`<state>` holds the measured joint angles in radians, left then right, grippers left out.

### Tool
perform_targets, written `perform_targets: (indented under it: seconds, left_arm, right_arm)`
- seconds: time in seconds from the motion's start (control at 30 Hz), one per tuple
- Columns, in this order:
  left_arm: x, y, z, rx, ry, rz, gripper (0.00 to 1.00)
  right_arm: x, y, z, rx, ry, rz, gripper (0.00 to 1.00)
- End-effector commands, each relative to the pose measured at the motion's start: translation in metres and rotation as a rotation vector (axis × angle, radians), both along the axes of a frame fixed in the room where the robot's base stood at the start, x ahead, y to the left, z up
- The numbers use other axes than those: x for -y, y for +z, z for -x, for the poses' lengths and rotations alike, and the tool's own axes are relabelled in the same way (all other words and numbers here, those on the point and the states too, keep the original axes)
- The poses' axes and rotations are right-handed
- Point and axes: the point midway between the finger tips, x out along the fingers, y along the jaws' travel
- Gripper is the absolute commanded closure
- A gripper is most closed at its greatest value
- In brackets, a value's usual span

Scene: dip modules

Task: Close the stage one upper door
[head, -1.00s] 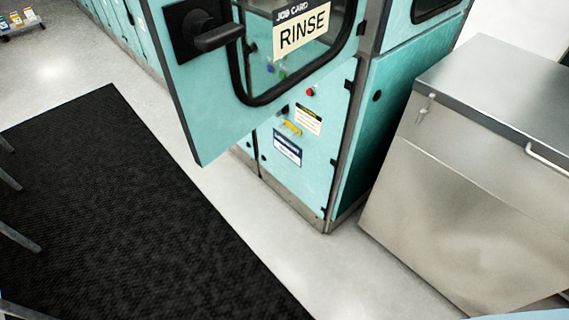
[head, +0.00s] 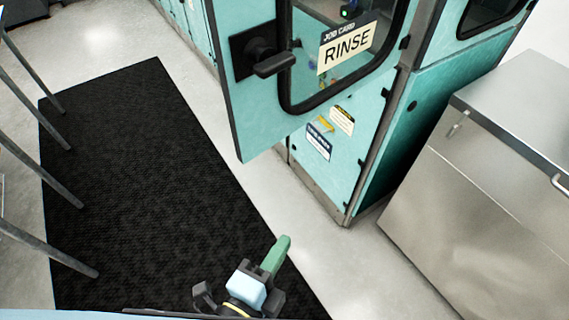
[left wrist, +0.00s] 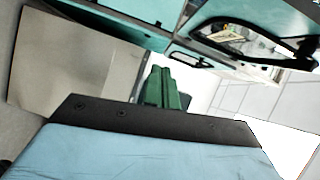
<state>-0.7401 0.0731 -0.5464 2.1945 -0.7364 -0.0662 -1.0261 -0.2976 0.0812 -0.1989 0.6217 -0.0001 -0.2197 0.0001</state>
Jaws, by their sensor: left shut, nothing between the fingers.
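The stage one upper door (head: 243,105) is a teal panel with a window, a black handle (head: 271,60) and a RINSE job card (head: 347,47). It stands swung open from the teal cabinet, hinged on its right side. My left gripper (head: 279,252) is at the bottom of the head view, below and apart from the door, with its green fingers shut and empty. The left wrist view shows the same shut fingers (left wrist: 163,88), with teal panels and a black-framed window (left wrist: 250,40) beyond. My right gripper is in neither view.
A steel cabinet (head: 480,190) stands right of the teal machine. A black mat (head: 130,170) covers the floor at left, with several grey legs (head: 50,165) over its left edge. The lower teal panel (head: 335,175) appears closed. Open floor lies between mat and machine.

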Motion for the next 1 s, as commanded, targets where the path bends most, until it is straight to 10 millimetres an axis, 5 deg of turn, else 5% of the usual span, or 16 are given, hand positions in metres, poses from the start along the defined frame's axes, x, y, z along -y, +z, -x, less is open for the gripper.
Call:
perform_targets:
  seconds: [0.1,0.23,0.47,0.9,1.0]
  left_arm:
    - [-0.003,0.048,0.001,0.106,0.006,-0.033,1.0]
    - [-0.004,0.069,0.0,0.157,0.011,-0.052,1.0]
    - [0.004,0.072,-0.02,0.165,0.012,-0.054,1.0]
    - [0.038,0.072,-0.091,0.162,0.012,-0.052,1.0]
    - [0.024,0.071,-0.101,0.161,0.011,-0.057,1.0]
  right_arm:
    - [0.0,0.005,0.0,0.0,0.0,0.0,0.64]
    - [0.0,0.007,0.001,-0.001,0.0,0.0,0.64]
    - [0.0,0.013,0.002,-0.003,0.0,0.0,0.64]
    - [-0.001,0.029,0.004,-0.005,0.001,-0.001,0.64]
    - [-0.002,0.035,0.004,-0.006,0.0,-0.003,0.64]
